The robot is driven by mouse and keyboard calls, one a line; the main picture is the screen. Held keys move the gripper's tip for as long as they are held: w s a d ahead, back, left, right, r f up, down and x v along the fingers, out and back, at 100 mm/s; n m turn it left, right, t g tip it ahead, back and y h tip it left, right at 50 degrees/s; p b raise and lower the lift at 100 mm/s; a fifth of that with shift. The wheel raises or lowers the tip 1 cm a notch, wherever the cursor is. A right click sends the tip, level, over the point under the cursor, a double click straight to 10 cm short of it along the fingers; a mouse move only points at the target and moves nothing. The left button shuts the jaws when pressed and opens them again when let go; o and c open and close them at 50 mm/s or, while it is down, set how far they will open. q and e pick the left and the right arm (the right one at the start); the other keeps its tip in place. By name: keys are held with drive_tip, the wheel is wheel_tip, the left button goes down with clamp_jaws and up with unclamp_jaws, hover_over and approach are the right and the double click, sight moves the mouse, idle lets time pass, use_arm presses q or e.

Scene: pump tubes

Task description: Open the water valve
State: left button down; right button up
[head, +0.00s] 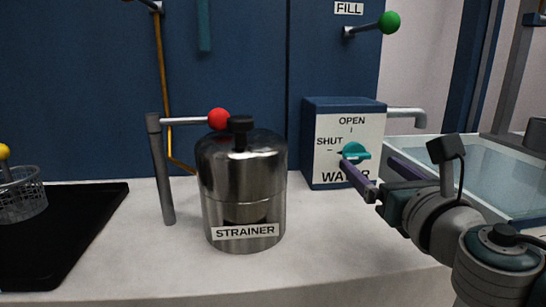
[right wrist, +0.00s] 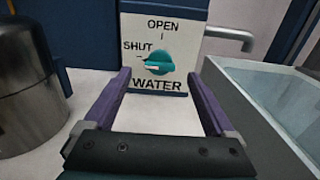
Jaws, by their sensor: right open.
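The water valve is a blue box (head: 311,150) with a white face plate marked OPEN, SHUT and WATER. A teal knob (head: 355,152) sits on the plate, and its light pointer mark is turned toward the SHUT side. The knob also shows in the right wrist view (right wrist: 158,63), ahead of the fingers and between them. My right gripper (head: 380,174) is open and empty, with its purple fingers spread in front of the plate. In the right wrist view the fingers (right wrist: 161,82) appear short of the knob. My left gripper is not in view.
A steel strainer canister (head: 240,180) and a red-knobbed lever (head: 218,119) stand left of the valve box. A glass-walled tank (head: 440,160) is on the right, under a grey spout (head: 406,112). A black tray (head: 85,230) with a basket (head: 22,196) is far left. The front counter is clear.

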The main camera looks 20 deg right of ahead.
sight(360, 156)
drive_tip(key=b+x, duration=0.1)
drive_tip(key=x, duration=0.5)
drive_tip(key=shift+w, duration=0.1)
drive_tip(key=c, duration=1.4)
